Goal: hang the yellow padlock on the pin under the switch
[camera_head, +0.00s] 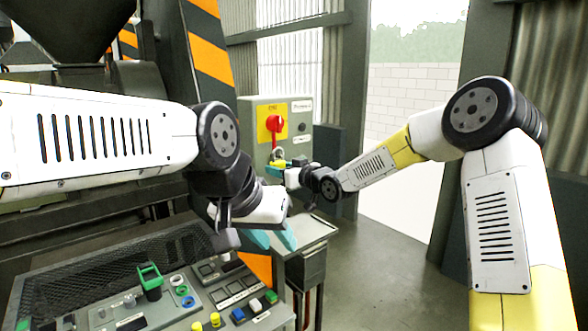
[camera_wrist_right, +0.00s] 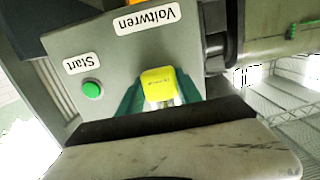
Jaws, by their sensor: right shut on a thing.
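The yellow padlock (camera_head: 277,163) is by the front of the grey switch box (camera_head: 250,112), below the red switch (camera_head: 274,124). A grey shackle shows just above its body. My right gripper (camera_wrist_right: 161,92) is shut on the padlock; in the right wrist view the yellow body (camera_wrist_right: 160,82) sits between the teal fingers. The pin cannot be made out, so I cannot tell whether the shackle is around it. My left gripper (camera_head: 273,237) has its teal fingers apart and looks empty, above the right end of the control panel.
The sloped control panel (camera_head: 215,290) with buttons and a green-handled part (camera_head: 150,280) fills the lower left. A small grey stand (camera_head: 305,240) is right of my left gripper. The green start button (camera_wrist_right: 91,89) is on the box. Floor right of the stand is clear.

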